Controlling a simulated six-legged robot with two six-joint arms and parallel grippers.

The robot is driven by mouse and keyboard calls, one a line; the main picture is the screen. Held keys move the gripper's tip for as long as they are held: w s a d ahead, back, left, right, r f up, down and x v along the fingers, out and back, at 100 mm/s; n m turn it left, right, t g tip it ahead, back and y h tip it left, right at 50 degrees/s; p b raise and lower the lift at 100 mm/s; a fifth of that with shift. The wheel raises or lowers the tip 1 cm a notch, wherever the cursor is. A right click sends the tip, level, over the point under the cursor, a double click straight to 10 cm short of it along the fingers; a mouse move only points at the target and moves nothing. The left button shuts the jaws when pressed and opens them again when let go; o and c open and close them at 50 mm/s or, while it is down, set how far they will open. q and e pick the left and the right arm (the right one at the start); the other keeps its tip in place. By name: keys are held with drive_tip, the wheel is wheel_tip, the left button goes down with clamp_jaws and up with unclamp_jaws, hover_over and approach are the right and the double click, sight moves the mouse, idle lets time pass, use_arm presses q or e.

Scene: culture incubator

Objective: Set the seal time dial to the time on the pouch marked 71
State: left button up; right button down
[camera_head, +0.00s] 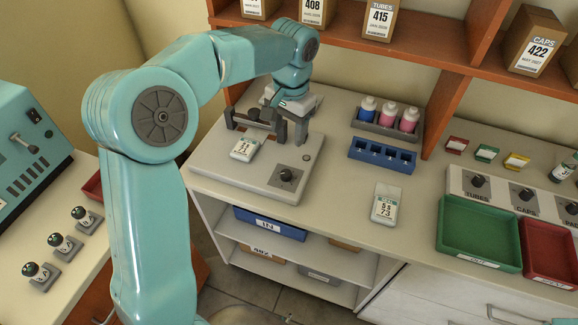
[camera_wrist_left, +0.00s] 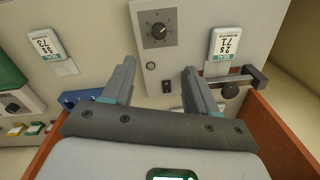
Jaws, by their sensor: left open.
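The sealer (camera_head: 225,178) is a pale flat unit on the bench, with a dark seal time dial (camera_head: 287,175) on a grey plate at its front right. The dial also shows in the left wrist view (camera_wrist_left: 158,31). A white pouch that reads 71 (camera_wrist_left: 226,42) lies on the sealer, left of the dial in the head view (camera_head: 243,149). Another pouch marked 73 (camera_head: 385,205) lies on the bench to the right. My left gripper (camera_head: 291,130) is open and empty above the sealer, behind the dial; its two fingers (camera_wrist_left: 160,68) point toward the dial side. My right gripper is not in view.
A dark sealing bar (camera_head: 250,120) stands at the sealer's back. A blue rack (camera_head: 382,155) and a grey holder with capped bottles (camera_head: 388,128) stand behind the bench's middle. Green (camera_head: 480,232) and red (camera_head: 550,255) trays are at right. Bench around the 73 pouch is clear.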

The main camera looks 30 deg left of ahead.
sight(286, 173)
use_arm(q)
drive_tip(key=f, duration=1)
drive_tip(key=f+p, duration=0.1)
drive_tip(key=f, duration=0.4)
drive_tip(key=shift+a+f, duration=0.2)
drive_tip(key=shift+a, duration=0.15)
drive_tip(key=shift+s+d+r, duration=0.1)
drive_tip(key=shift+s+r, duration=0.05)
drive_tip(key=shift+s, duration=0.1)
drive_tip(key=shift+w, duration=0.2)
drive_tip(key=c, duration=0.9)
drive_tip(key=shift+c, duration=0.8)
